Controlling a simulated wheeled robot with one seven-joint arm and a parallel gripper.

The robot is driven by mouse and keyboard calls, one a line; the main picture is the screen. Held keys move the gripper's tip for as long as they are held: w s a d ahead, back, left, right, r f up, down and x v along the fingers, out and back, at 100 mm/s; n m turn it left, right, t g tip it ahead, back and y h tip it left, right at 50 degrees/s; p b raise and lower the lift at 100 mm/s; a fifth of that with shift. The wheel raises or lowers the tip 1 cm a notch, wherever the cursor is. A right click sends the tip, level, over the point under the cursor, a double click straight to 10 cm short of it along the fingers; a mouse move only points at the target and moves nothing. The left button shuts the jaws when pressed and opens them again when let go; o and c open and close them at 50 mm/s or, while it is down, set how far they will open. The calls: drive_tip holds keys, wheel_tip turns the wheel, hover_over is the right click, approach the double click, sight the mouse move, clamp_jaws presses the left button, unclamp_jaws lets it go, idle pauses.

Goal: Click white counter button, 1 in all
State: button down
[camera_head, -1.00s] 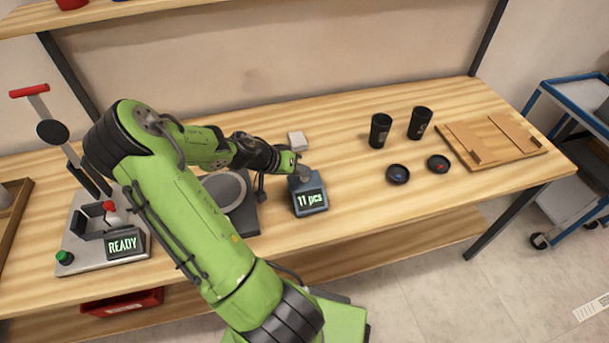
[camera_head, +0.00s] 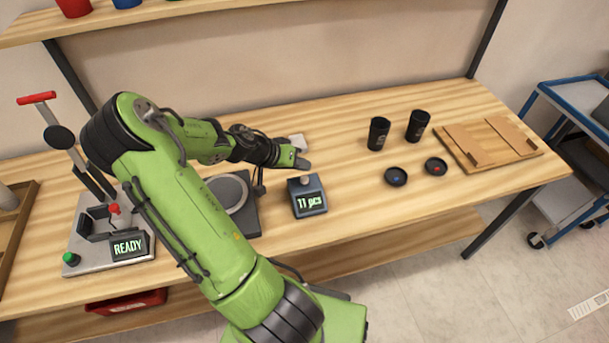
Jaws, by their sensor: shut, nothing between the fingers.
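The counter (camera_head: 309,197) is a small dark blue-grey box on the wooden table, with a display that reads "11 pcs". Its whitish round button (camera_head: 304,180) is on the top and shows clear of my gripper. My gripper (camera_head: 304,164) is shut and empty, a little above and behind the button, apart from it in the picture. My green arm reaches in from the lower middle and bends to the right toward the counter.
A grey round-plated device (camera_head: 247,221) stands left of the counter. The marker base (camera_head: 90,258) with its "READY" display is farther left. Black cups (camera_head: 378,133), black lids (camera_head: 396,177) and a wooden tray (camera_head: 533,150) are right.

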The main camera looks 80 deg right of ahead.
sight(301, 180)
drive_tip(key=shift+r+p, duration=0.9)
drive_tip(key=shift+r, duration=0.7)
drive_tip(key=shift+f, duration=0.1)
drive_tip(key=w+a+r+n+t+y, duration=0.2)
drive_tip(key=w+a+r+n+t, duration=0.2)
drive_tip(key=w+a, duration=0.5)
drive_tip(key=w+a+r+n+t+y, duration=0.2)
drive_tip(key=w+a+r+n+t, duration=0.3)
drive_tip(key=a, duration=0.6)
drive_tip(key=s+a+r+n+t, duration=0.1)
drive_tip(key=s+a+r+n, duration=0.1)
drive_tip(key=a, duration=0.4)
drive_tip(key=s+a+r+n+t+y, duration=0.1)
drive_tip(key=a+r+n, duration=0.2)
drive_tip(key=a, duration=0.4)
drive_tip(key=s+a+r+n+t+y, duration=0.1)
drive_tip(key=s+a+r+n, duration=0.1)
drive_tip(key=a, duration=0.4)
drive_tip(key=r+n, duration=0.1)
drive_tip(key=n, duration=0.1)
drive_tip(key=shift+s+a+r+n, duration=0.25)
drive_tip(key=shift+s+r+n, duration=0.05)
drive_tip(key=shift+s+r, duration=0.05)
